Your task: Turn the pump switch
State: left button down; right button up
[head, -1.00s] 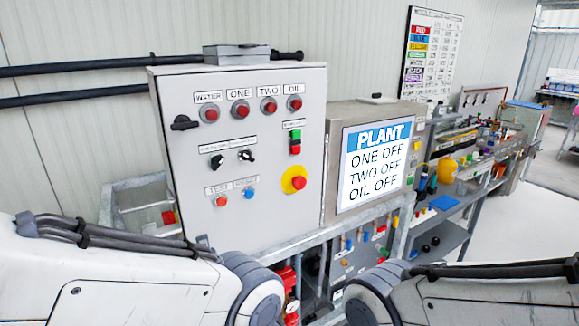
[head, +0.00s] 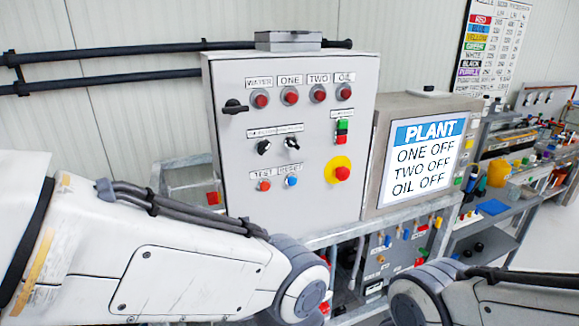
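A grey control cabinet (head: 300,215) stands ahead in the head view. Two small rotary switches sit in its middle row: a black one (head: 264,147) at left and a black-and-silver one (head: 292,143) at right. Their labels are too small to read surely. Red round lamps labelled WATER, ONE, TWO and OIL run along the top. A larger black handle (head: 234,107) is on the left edge. A sign (head: 426,156) reads PLANT, ONE OFF, TWO OFF, OIL OFF. My two arms show at the bottom, below the panel; neither gripper is in view.
The cabinet also carries a red mushroom button (head: 342,173) on yellow, a green and red button block (head: 342,131), a red button (head: 264,186) and a blue button (head: 292,181). Metal rails run below. A cluttered bench (head: 520,185) stands at right.

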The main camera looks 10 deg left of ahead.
aim_at(263, 146)
jog(key=u, duration=1.2)
jog(key=k, duration=0.55)
jog(key=z, duration=0.6)
